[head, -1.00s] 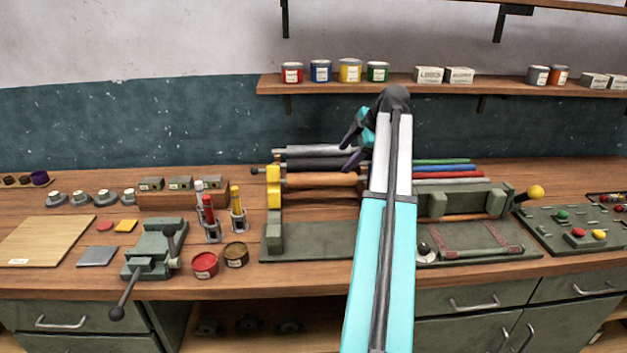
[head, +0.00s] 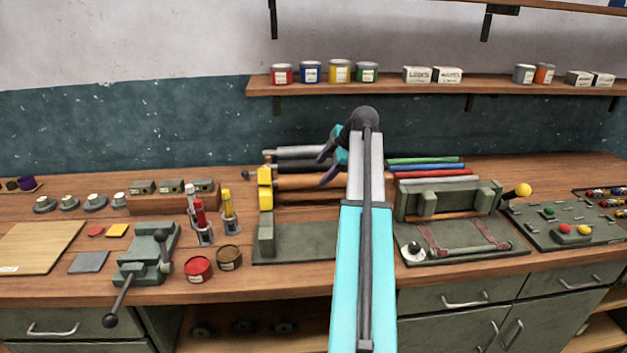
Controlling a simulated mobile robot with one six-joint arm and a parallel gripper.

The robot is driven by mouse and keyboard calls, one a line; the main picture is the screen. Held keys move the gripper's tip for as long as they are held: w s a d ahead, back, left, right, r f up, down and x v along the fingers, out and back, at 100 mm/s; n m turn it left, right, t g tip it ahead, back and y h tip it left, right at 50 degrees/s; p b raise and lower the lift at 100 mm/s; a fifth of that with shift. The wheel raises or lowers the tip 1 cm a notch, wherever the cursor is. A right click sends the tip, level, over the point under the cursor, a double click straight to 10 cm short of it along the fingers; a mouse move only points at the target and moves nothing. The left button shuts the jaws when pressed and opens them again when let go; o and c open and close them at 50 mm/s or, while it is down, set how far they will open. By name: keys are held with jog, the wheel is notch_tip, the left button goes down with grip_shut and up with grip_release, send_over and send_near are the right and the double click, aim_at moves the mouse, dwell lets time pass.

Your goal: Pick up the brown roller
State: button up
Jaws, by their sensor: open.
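The brown roller (head: 296,183) lies horizontally in the rack at the back of the bench, left of my arm. Its left end is by a yellow block, and its right part is hidden behind my gripper and arm. My gripper (head: 321,172) has dark purple fingers that are apart, with nothing seen between them. The lower fingertip overlaps the brown roller in the picture. I cannot tell whether it touches.
Grey and black rollers (head: 292,153) lie just behind the brown one. Green, blue and red rods (head: 430,168) lie right of my arm. A yellow-knobbed press (head: 450,198) stands at right. Paint tins (head: 340,71) stand on the shelf above.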

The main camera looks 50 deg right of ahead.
aim_at(316, 177)
jog(key=shift+w+f, duration=0.3)
jog(key=shift+f, duration=0.2)
jog(key=shift+p+x, duration=0.8)
jog(key=shift+x, duration=0.35)
jog(key=shift+a+p+x, duration=0.2)
jog(key=shift+p+x, duration=0.2)
jog(key=shift+x, duration=1.05)
jog(key=shift+r, duration=0.1)
grip_shut()
jog(key=shift+r+b, duration=1.35)
jog(key=shift+r, duration=3.65)
